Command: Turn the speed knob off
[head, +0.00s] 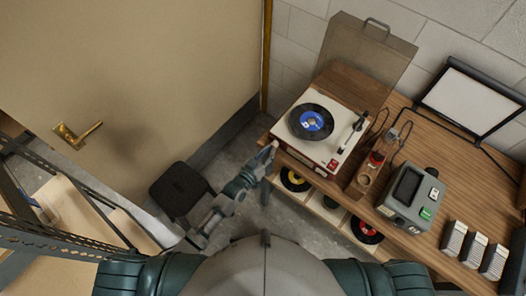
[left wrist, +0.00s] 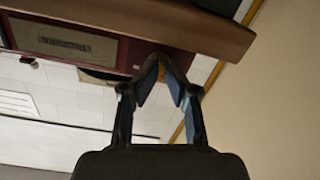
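The record player (head: 325,150) stands on the wooden bench, with a black, blue-labelled record (head: 311,122) on it. A small red control (head: 333,164) sits at its front right corner. I cannot tell which part is the speed knob, or its setting. My left gripper (head: 272,147) is at the bench's front left corner, beside the player's front left side. In the left wrist view my left gripper (left wrist: 161,60) has its fingertips close together, with nothing seen held. Beyond them is the player's dark red front (left wrist: 110,52), upside down, with a grille. My right gripper is out of view.
The player's clear lid (head: 365,60) is raised. A grey device (head: 410,200) and a wooden block (head: 366,179) with cables stand to its right. Records sit on the shelf below. A black stool (head: 180,190) and a door (head: 130,70) are to the left.

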